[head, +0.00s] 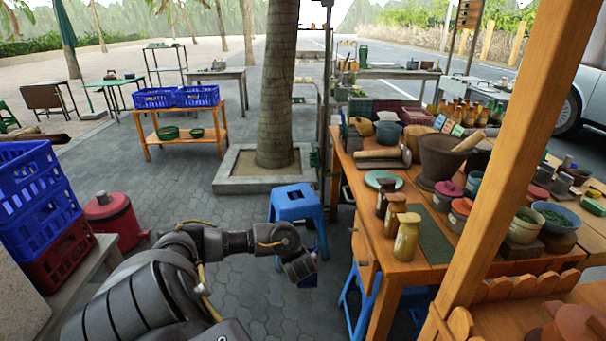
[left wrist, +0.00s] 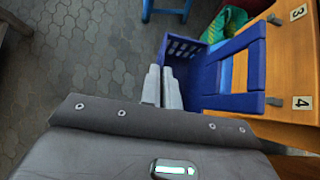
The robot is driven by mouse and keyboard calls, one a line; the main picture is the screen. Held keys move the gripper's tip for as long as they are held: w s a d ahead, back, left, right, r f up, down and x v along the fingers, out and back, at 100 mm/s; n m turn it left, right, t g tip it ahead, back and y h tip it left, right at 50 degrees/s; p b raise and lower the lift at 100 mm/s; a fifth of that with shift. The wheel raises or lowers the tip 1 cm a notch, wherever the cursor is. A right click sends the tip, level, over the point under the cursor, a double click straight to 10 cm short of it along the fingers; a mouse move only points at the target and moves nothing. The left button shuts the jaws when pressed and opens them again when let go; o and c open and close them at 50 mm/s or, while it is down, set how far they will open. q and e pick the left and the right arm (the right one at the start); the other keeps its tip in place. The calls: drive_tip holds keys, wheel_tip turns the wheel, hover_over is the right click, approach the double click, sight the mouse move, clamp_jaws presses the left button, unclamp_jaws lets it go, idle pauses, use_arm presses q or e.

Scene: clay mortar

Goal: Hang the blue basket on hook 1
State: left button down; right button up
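The blue basket (left wrist: 235,101) fills the middle right of the left wrist view, beside the wooden table edge. Its bars reach close to two dark hooks (left wrist: 275,101) next to labels 3 (left wrist: 298,12) and 4 (left wrist: 302,103); whether it hangs on them I cannot tell. My left gripper (left wrist: 162,88) has its fingers close together, with the basket's left rim between them. In the head view my left gripper (head: 300,268) is beside the table, with a bit of blue behind it. No label for hook 1 shows. My right gripper is not in view.
The wooden table (head: 400,246) on the right carries jars, bowls and a mortar (head: 440,160). A blue stool (head: 296,203) stands just beyond my left gripper. A wooden post (head: 510,150) crosses the right side.

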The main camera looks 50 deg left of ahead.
use_arm(q)
drive_tip(key=s+a+b, duration=0.2)
drive_tip(key=s+a, duration=0.1)
drive_tip(key=s, duration=0.2)
drive_tip(key=shift+s+a, duration=0.15)
drive_tip(key=shift+a, duration=0.15)
idle(0.4)
